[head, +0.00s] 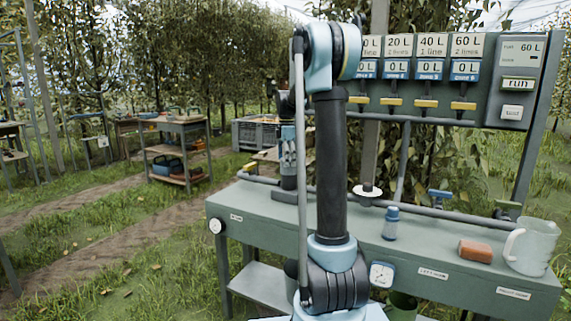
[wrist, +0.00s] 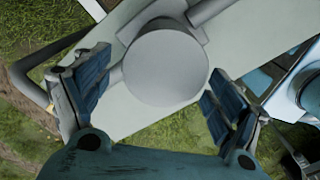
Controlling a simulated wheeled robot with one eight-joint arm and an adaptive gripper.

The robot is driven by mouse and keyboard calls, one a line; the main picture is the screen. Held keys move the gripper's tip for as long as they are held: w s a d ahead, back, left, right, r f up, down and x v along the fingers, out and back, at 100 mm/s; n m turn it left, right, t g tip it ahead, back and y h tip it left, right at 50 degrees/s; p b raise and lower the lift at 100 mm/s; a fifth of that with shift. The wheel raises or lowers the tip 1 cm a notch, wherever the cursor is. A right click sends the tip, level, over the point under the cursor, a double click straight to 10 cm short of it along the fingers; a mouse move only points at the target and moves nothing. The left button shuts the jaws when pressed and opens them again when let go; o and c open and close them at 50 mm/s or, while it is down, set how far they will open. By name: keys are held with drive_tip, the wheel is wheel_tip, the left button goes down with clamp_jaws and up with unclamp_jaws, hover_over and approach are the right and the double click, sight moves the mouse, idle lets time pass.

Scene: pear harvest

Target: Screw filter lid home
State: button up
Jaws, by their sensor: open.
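A round, plain grey top, which looks like the filter lid (wrist: 166,66), lies between my fingers in the wrist view. A pipe joins its body at the upper right. I cannot tell how far the lid is screwed down. My gripper (wrist: 157,72) is open, with one blue-padded finger on each side of the round top and visible gaps. In the head view, my gripper (head: 288,150) is partly behind my arm, above the dark filter body (head: 287,182) at the bench's left part. The lid's seam is hidden there.
The green bench (head: 260,205) carries a pipe, a white disc with a dark knob (head: 367,191), a blue bottle (head: 391,223), an orange-brown block (head: 475,250) and a clear jug (head: 532,247). Grass lies left.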

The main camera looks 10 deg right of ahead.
drive_tip(key=shift+f, duration=0.3)
drive_tip(key=c, duration=1.1)
drive_tip(key=m, duration=0.7)
drive_tip(key=shift+o, duration=0.7)
drive_tip(key=m, duration=0.3)
drive_tip(key=shift+s+m, duration=0.1)
drive_tip(key=shift+m, duration=0.3)
drive_tip(key=shift+o, duration=0.4)
drive_tip(key=m, duration=0.4)
drive_tip(key=shift+a, duration=0.15)
